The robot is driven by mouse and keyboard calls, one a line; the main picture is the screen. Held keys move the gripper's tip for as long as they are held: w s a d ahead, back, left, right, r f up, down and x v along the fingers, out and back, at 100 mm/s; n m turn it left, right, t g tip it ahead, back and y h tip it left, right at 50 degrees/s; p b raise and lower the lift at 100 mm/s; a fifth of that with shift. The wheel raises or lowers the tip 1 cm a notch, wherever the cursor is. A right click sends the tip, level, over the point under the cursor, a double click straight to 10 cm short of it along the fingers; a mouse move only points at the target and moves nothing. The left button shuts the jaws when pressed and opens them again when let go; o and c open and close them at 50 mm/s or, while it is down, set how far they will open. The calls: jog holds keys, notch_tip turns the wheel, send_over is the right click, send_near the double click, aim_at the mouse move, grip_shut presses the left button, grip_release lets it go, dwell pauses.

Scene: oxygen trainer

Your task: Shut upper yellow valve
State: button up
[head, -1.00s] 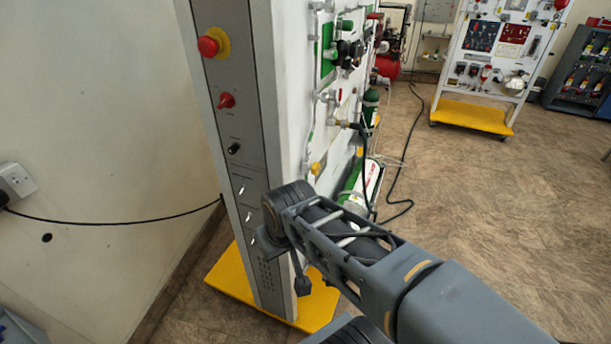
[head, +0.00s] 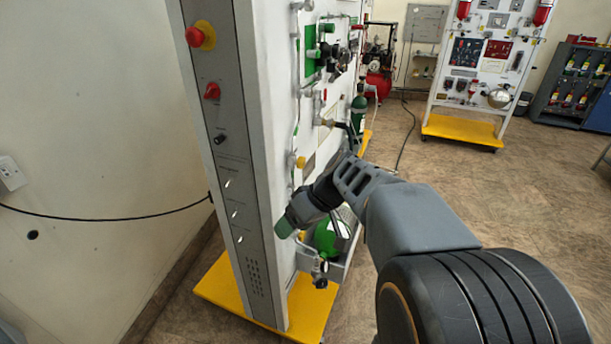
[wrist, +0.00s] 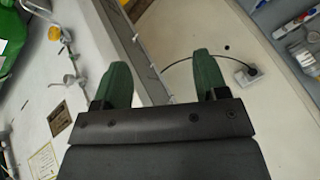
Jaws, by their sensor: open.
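A small yellow valve knob (head: 301,162) sits on the white panel face, near its left edge, in the head view. A second yellow patch (head: 302,236) lower on the panel is partly hidden by my gripper. My gripper (head: 286,228) is in front of the panel's lower part, below the upper yellow knob and apart from it. In the wrist view my gripper (wrist: 163,78) has its two green fingers spread with nothing between them. A yellow-orange knob (wrist: 54,33) on the panel is left of the fingers there; I cannot tell which valve it is.
The panel's grey side strip (head: 220,140) carries a red button and switches. A green cylinder (head: 331,238) lies low beside my gripper. The yellow base (head: 220,292) juts out at floor level. Another stand (head: 485,65) is farther back. Open floor lies to the right.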

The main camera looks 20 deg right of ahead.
jog(key=w+d+n+t+y+b, duration=0.45)
jog(key=w+d, duration=0.35)
jog(key=d, duration=0.2)
jog(key=n+t+y+b, duration=0.1)
jog(key=n+t+b, duration=0.15)
jog(key=t, duration=0.35)
send_near(304, 163)
jog(key=shift+g, duration=0.25)
jog(key=x, duration=0.3)
jog(key=p+x, duration=0.1)
jog(key=x, duration=0.2)
jog(key=p+x, duration=0.1)
jog(key=x, duration=0.3)
jog(key=shift+r, duration=0.3)
jog(key=shift+c, duration=0.4)
jog(key=c, duration=0.9)
jog(key=shift+o, duration=0.2)
